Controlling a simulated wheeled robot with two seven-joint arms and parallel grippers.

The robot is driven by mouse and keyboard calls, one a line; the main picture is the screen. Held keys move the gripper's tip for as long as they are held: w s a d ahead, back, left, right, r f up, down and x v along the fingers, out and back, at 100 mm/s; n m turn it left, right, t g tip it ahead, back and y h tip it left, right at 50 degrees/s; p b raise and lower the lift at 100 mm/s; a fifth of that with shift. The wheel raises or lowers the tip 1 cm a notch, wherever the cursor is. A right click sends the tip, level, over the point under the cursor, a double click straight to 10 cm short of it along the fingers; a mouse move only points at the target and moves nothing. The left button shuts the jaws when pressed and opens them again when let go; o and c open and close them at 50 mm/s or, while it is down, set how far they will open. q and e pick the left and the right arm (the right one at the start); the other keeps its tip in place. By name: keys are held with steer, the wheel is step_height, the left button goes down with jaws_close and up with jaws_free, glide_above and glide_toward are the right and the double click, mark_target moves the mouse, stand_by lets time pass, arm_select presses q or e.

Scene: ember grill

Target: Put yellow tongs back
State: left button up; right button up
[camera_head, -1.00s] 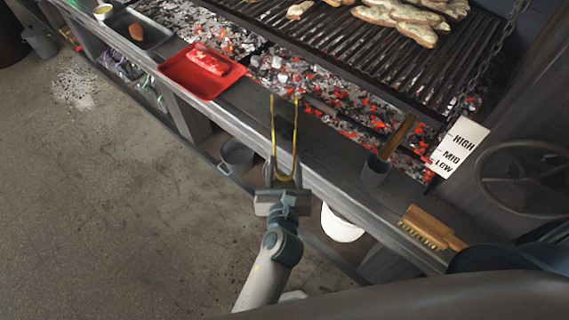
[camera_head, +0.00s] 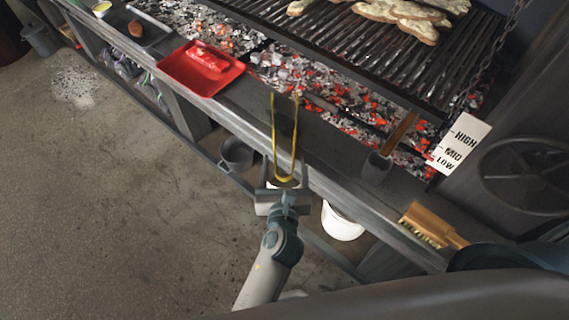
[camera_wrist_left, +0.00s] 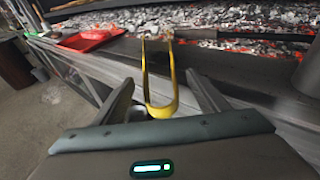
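The yellow tongs (camera_head: 294,140) are a long narrow U. Their bend points towards me and their two arms reach over the dark front ledge (camera_head: 325,143) of the grill. In the left wrist view the tongs (camera_wrist_left: 174,88) stand between my left fingers, with a gap on each side. My left gripper (camera_head: 285,168) is open around the bend end, and it also shows open in the wrist view (camera_wrist_left: 160,80). I cannot tell exactly where the tongs touch the ledge. My right gripper is not in view.
A red tray (camera_head: 176,68) with meat lies left on the ledge. A grey cup (camera_head: 376,168) and a wooden brush (camera_head: 432,222) are to the right. Glowing coals (camera_head: 310,80) lie behind, beside the grate (camera_head: 345,40) with bread. A bucket (camera_head: 237,155) and white bowl (camera_head: 341,224) are below.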

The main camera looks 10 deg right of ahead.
arm_select(q)
steer(key=shift+s, duration=0.1)
steer(key=b+v, duration=0.1)
steer(key=v, duration=1.1)
steer(key=shift+b, duration=0.4)
